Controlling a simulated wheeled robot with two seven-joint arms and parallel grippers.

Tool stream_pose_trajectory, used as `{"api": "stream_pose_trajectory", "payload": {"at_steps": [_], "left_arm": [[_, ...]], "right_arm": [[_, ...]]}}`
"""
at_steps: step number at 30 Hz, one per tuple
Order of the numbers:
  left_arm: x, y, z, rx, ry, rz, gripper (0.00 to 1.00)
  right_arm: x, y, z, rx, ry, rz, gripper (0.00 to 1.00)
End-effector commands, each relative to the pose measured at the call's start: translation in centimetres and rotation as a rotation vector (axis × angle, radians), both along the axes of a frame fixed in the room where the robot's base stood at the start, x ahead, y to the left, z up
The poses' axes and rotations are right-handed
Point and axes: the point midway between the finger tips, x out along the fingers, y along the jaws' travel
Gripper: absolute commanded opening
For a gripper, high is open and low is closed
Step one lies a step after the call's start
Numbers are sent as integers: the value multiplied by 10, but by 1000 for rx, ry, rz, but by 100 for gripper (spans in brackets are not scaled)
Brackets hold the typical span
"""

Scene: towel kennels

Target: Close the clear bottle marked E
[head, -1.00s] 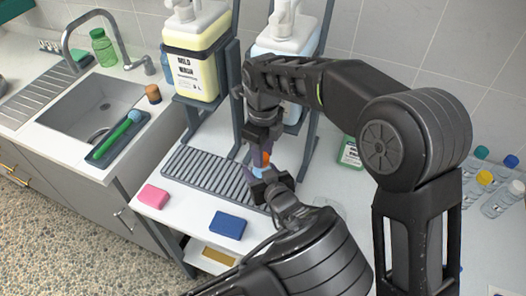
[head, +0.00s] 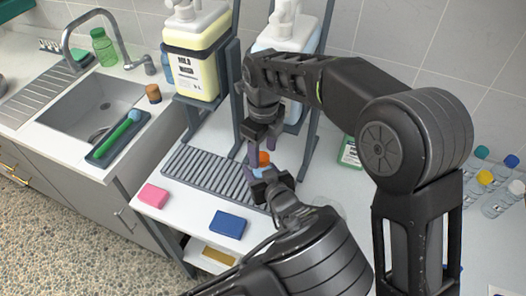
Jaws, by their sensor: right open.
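An orange cap (head: 264,158) shows between my two grippers, above the drain rack. A small pale blue patch (head: 262,172) lies just below it, perhaps part of a bottle; most of it is hidden. My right gripper (head: 262,160) points down, its jaws open around the orange cap. I cannot tell whether they touch it. My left gripper (head: 268,182) is just below, its arm coming up from the bottom, close to the blue patch. Its jaws are too hidden to read. No letter E is legible on anything.
Yellow (head: 197,55) and white (head: 285,50) dispensers stand in dark frames behind the slatted drain rack (head: 205,175). A pink sponge (head: 152,196) and a blue sponge (head: 227,224) lie in front. Capped clear bottles (head: 497,201) stand far right. A sink (head: 90,105) is left.

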Motion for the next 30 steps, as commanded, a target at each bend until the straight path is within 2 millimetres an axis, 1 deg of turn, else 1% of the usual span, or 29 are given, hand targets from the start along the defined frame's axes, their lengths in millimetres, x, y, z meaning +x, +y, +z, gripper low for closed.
{"api": "stream_pose_trajectory", "payload": {"at_steps": [6,9,17,18,22,26,29,30], "left_arm": [[0,0,0,0,0,0,0],[0,0,0,0,0,0,0],[0,0,0,0,0,0,0],[0,0,0,0,0,0,0],[0,0,0,0,0,0,0],[0,0,0,0,0,0,0],[0,0,0,0,0,0,0],[0,0,0,0,0,0,0]], "right_arm": [[0,1,28,1,-2,1,54],[0,0,36,1,-1,1,54],[0,0,37,0,0,1,54],[0,0,37,0,0,1,51],[0,4,37,14,-3,19,51],[3,22,36,69,-20,86,51],[6,48,37,148,-53,182,51],[8,61,38,188,-73,231,51]]}}
